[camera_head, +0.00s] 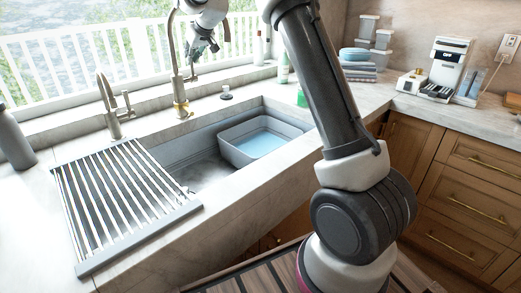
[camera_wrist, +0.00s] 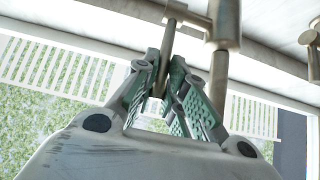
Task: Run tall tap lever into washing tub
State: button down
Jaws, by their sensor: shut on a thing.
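The tall tap (camera_head: 173,62) is a brass-coloured gooseneck behind the sink, its upper end partly hidden by my arm. My gripper (camera_head: 198,55) is beside its column. In the wrist view, my gripper (camera_wrist: 172,75) is shut on the tap's thin lever (camera_wrist: 169,45), which lies between the green pads. The tap's thicker column (camera_wrist: 222,65) stands just right of the fingers. The grey washing tub (camera_head: 231,149) sits in the right part of the sink, with a light-blue surface inside that looks like water. I cannot make out a stream from the tap.
A shorter tap (camera_head: 111,108) stands at the left. A slatted drying rack (camera_head: 120,205) covers the sink's left side. A grey bottle (camera_head: 14,140) stands at the left edge.

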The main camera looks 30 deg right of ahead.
jog(key=shift+s+t, duration=0.25)
jog(key=shift+t, duration=0.05)
jog(key=shift+w+a, duration=0.1)
jog(key=shift+w, duration=0.25)
jog(key=shift+s+f+t+y, duration=0.2)
jog(key=shift+s+t+y, duration=0.2)
jog(key=shift+s+t, duration=0.4)
jog(key=shift+s+f, duration=0.1)
jog(key=shift+s, duration=0.05)
dwell(6.4)
